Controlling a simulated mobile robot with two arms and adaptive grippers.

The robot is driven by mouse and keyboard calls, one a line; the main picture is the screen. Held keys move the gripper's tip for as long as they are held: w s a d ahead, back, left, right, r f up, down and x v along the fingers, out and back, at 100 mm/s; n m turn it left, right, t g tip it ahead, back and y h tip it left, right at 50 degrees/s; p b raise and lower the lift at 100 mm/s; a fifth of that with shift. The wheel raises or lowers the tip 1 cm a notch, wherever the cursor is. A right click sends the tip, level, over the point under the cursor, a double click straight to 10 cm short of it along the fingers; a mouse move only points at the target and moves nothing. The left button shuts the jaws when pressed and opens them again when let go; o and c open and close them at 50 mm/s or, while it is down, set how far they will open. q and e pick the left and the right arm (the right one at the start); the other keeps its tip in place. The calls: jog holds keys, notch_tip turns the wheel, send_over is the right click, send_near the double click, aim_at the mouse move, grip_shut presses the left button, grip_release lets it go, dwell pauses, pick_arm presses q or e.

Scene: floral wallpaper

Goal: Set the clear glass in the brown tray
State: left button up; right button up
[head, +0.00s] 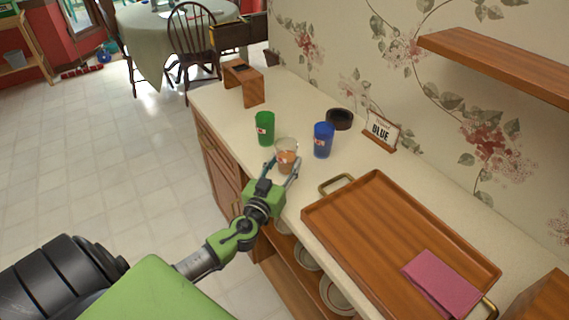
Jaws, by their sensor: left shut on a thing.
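The clear glass (287,146) stands upright on the cream counter, with a label on its side and a brownish tint in its lower part. My left gripper (281,168) reaches in from the left and is shut on the glass, with one finger on each side of it. The brown tray (340,213) lies on the counter to the right and nearer to me. It is wooden with brass handles, and a folded pink cloth (442,283) lies at its near right end. My right gripper is out of view.
A green cup (265,128) stands just left of the glass and a blue cup (323,140) just right. Behind are a dark round bowl (339,119) and a "BLUE" sign (380,133). A small wooden stand (244,83) is farther back. A wall shelf (500,65) overhangs at right.

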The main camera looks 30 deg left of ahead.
pick_arm(q)
jog(key=shift+f, duration=0.15)
jog(key=o, duration=1.4)
